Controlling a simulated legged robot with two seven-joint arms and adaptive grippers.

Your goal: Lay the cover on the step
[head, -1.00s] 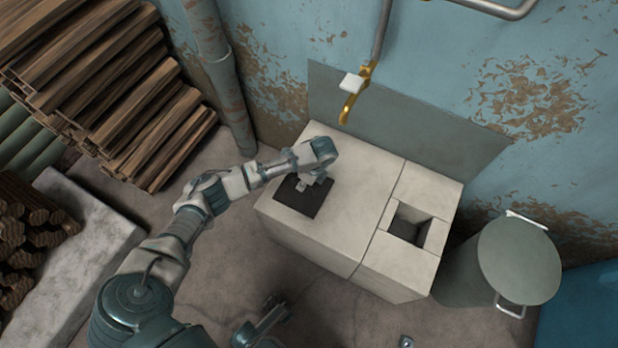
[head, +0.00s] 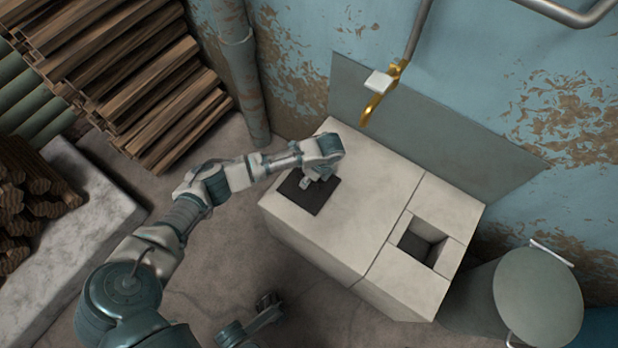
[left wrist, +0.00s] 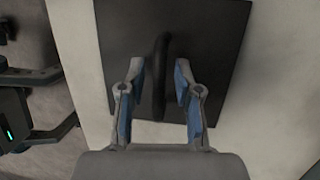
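The cover is a dark square plate (head: 323,202) with a raised bar handle. It lies flat on the left end of the top of a pale stone block (head: 365,190), which looks like the step. In the left wrist view the cover (left wrist: 210,35) fills the upper middle. My left gripper (head: 309,183) is above the cover. In the left wrist view its fingers (left wrist: 158,80) are open on either side of the dark handle (left wrist: 160,65), with gaps showing. My right gripper (head: 268,305) is low near the bottom of the head view, too small to read.
A square opening (head: 422,246) is in the block's right part. A lidded grey bin (head: 540,295) stands to the right. A brass tap (head: 378,95) hangs above the block on the blue wall. Stacked timber (head: 130,75) is at upper left.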

